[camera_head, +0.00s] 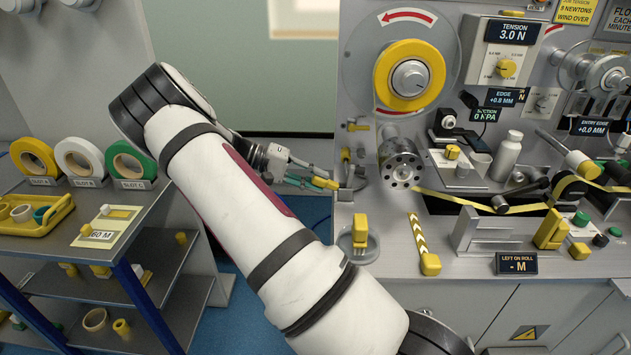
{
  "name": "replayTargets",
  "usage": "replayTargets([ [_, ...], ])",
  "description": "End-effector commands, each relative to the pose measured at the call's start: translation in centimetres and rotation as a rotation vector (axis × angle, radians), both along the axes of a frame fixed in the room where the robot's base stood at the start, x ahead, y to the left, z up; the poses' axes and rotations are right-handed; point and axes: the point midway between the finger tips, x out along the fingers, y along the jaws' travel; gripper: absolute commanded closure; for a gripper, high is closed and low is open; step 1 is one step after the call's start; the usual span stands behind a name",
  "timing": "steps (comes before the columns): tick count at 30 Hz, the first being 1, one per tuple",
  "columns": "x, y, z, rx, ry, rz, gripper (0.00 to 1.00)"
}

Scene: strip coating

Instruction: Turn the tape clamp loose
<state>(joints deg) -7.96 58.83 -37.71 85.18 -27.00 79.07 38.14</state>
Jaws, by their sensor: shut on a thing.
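My gripper (310,174) is at the left edge of the machine, beyond my white arm. Its fingers are closed on a small yellow piece (325,183). Green shows just behind this piece, along the lower finger. The piece is very small in this view, and I cannot tell for sure whether it is the tape clamp's handle. A yellow tape roll (384,75) sits on the hub above right of the gripper. A yellow strip of tape (460,199) runs to the right across the machine's deck.
A yellow knob (361,229) on a round base and a striped lever (420,240) stand at the deck's front. A metal roller (400,164) is close right of the gripper. A shelf (95,195) with tape rolls stands at left.

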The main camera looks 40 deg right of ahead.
Motion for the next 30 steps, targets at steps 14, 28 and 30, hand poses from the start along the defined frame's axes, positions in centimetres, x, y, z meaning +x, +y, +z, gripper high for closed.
replayTargets([
  [14, 0.13, 0.18, -0.69, -0.038, 0.048, 0.0, 1.0],
  [28, 0.09, 0.14, -0.62, -0.039, 0.048, 0.0, 0.57],
  [30, 0.09, 0.14, -0.58, -0.04, 0.048, 0.0, 0.57],
])
